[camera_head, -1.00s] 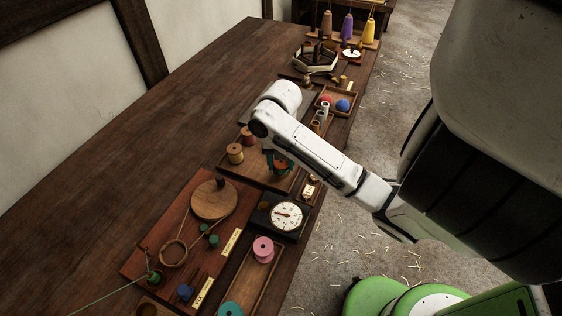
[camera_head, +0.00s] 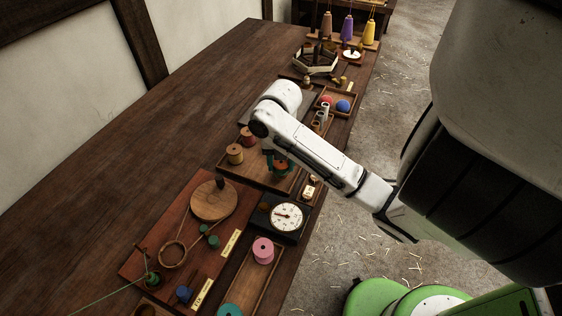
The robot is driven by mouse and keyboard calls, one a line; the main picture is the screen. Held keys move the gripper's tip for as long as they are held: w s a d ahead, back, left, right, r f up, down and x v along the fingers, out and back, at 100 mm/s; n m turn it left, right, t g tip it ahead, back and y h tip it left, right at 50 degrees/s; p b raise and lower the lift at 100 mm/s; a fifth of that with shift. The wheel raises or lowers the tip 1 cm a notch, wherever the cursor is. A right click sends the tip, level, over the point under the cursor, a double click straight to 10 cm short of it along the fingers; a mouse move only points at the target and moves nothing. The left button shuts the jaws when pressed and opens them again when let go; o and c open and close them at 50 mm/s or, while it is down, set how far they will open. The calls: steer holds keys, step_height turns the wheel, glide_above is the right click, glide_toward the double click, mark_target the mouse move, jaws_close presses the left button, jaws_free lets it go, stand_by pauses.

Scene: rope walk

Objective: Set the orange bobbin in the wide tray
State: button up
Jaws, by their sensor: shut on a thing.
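The wide tray (camera_head: 250,172) is a shallow wooden tray on the long bench, left of my arm. An ochre bobbin (camera_head: 235,154) and a red-brown bobbin (camera_head: 247,136) stand in its left part. My gripper (camera_head: 277,166) has teal fingers and points down over the tray's right part. It is shut on the orange bobbin (camera_head: 282,162), which shows only partly between and behind the fingers. I cannot tell whether the bobbin touches the tray floor. My forearm hides part of the tray's far right side.
A dial scale (camera_head: 287,217) and a tray with a pink bobbin (camera_head: 263,250) lie nearer. A wooden board with a round disc (camera_head: 214,200) is at near left. A tray with red and blue balls (camera_head: 343,105) lies beyond my arm. The bench's left side is bare.

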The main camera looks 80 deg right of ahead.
steer(key=shift+f, duration=0.1)
steer(key=shift+f+b, duration=0.8)
steer(key=shift+b, duration=0.2)
steer(key=shift+f, duration=0.1)
steer(key=o, duration=0.9)
steer(key=shift+o, duration=0.2)
steer(key=o, duration=0.3)
steer(key=shift+o, duration=0.2)
